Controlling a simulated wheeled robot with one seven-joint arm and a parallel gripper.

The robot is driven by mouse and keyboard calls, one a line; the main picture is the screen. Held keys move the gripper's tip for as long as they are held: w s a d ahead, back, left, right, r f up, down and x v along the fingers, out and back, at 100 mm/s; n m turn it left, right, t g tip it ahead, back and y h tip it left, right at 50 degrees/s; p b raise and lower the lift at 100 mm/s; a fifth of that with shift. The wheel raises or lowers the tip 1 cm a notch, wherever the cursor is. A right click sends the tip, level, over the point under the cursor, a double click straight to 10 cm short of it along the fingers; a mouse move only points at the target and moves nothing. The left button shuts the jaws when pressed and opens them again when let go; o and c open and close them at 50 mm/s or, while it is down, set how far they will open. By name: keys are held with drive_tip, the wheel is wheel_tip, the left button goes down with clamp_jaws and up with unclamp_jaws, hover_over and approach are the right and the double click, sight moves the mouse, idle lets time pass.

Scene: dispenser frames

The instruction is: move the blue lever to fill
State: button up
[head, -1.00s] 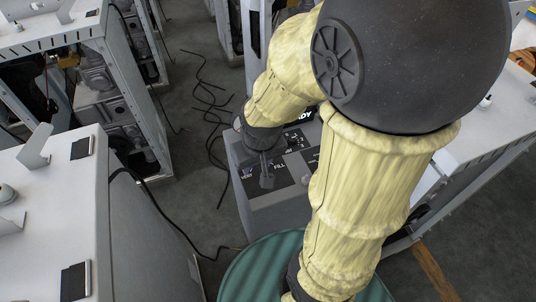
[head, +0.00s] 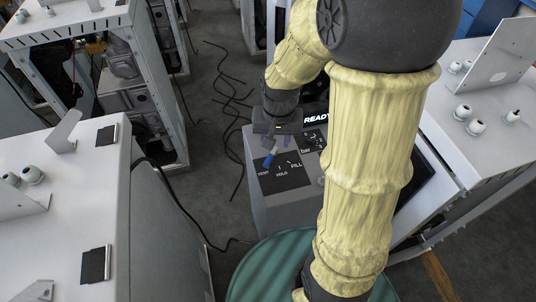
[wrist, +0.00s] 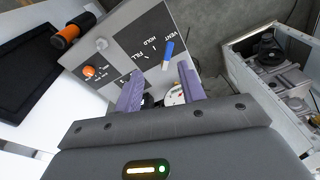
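The blue lever (head: 270,156) sits on a black plate (head: 287,178) marked VENT, HOLD and FILL, on top of a grey box (head: 270,213). In the wrist view the lever (wrist: 167,54) lies beside the VENT and HOLD words, on the side away from FILL, its end towards VENT. My gripper (wrist: 161,86) is open, its two purple fingers apart with no lever between them. The lever shows beyond the fingertips, nearer the right finger. In the head view my gripper (head: 276,141) is at the plate's far side; its fingers are small there.
An orange knob (wrist: 89,71) and an orange-and-black handle (wrist: 69,35) are also on the box. A READY display (head: 316,118) stands behind. White cabinets (head: 70,210) flank the box; cables (head: 235,95) lie on the floor.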

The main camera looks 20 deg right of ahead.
sight(268, 160)
drive_tip(key=w+f+m+g+p, duration=0.1)
drive_tip(key=w+m, duration=0.3)
drive_tip(key=w, duration=0.3)
drive_tip(key=shift+w+m+g, duration=0.3)
drive_tip(key=shift+w, duration=0.05)
drive_tip(key=shift+d, duration=0.1)
wheel_tip(268, 160, down, 17)
drive_tip(key=p, duration=0.3)
drive_tip(key=shift+f, duration=0.2)
drive_tip(key=shift+c, duration=0.4)
clamp_jaws()
